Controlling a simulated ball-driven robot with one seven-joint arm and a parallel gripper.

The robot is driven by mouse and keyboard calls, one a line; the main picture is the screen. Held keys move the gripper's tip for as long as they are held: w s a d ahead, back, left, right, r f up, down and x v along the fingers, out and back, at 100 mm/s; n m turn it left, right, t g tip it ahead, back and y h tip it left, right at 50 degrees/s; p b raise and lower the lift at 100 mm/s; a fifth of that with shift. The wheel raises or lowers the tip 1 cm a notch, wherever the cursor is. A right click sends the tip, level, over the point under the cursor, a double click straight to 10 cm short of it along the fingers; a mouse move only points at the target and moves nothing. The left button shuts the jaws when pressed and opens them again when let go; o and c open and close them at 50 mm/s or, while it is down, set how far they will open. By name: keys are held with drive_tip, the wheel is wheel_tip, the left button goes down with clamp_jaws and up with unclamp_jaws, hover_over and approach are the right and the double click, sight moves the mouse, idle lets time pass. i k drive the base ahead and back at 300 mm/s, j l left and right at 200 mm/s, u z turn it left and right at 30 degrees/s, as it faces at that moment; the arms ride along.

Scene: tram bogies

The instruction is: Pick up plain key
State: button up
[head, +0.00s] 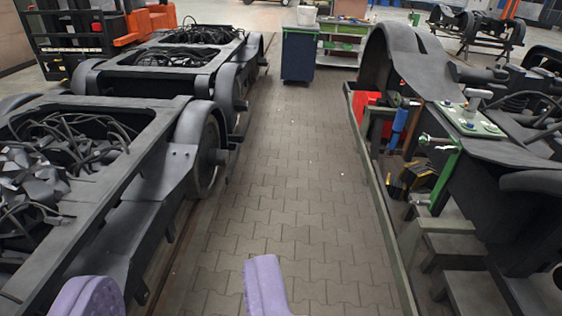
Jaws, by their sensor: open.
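My gripper (176,292) shows as two purple fingers at the bottom edge, left of centre. The fingers stand wide apart, open, with nothing between them. They are above the paved floor and the near side of the left bogie. I cannot make out a plain key in this view. On the right bogie, a green-edged panel (470,120) carries small fittings, too small to tell apart.
Dark bogies (150,150) line the left side. Another bogie (480,170) with steps (462,250) and a green rail stands right. A paved aisle (290,170) runs clear between them to a dark blue cabinet (298,55) and green workbench (342,40). An orange forklift (140,22) is behind left.

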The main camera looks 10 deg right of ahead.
sight(470, 111)
drive_tip(key=i+l+z, duration=0.15)
drive_tip(key=i+z, duration=0.85)
drive_tip(key=i+l, duration=0.15)
drive_tip(key=i, duration=0.3)
